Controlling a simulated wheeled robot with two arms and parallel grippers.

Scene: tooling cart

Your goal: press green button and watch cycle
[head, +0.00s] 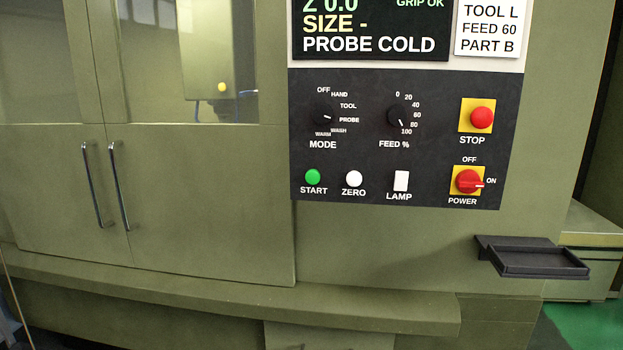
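The round green START button (313,177) is at the lower left of the dark control panel (350,105), and nothing covers it. The display (370,45) above the panel is cut off by the top edge. It reads "Z 0.0", "GRIP OK", "SIZE -" and "PROBE COLD". The mode knob (327,117) points toward PROBE. The feed knob (401,117) points between 80 and 100. The red power switch (467,181) points to ON. Neither of my grippers is in view.
A white ZERO button (354,178), white LAMP switch (401,181) and red STOP button (482,117) share the panel. The double doors (60,190) are shut, with handles at their meeting edges. A dark shelf tray (540,262) sticks out at lower right; a ledge (250,298) runs below.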

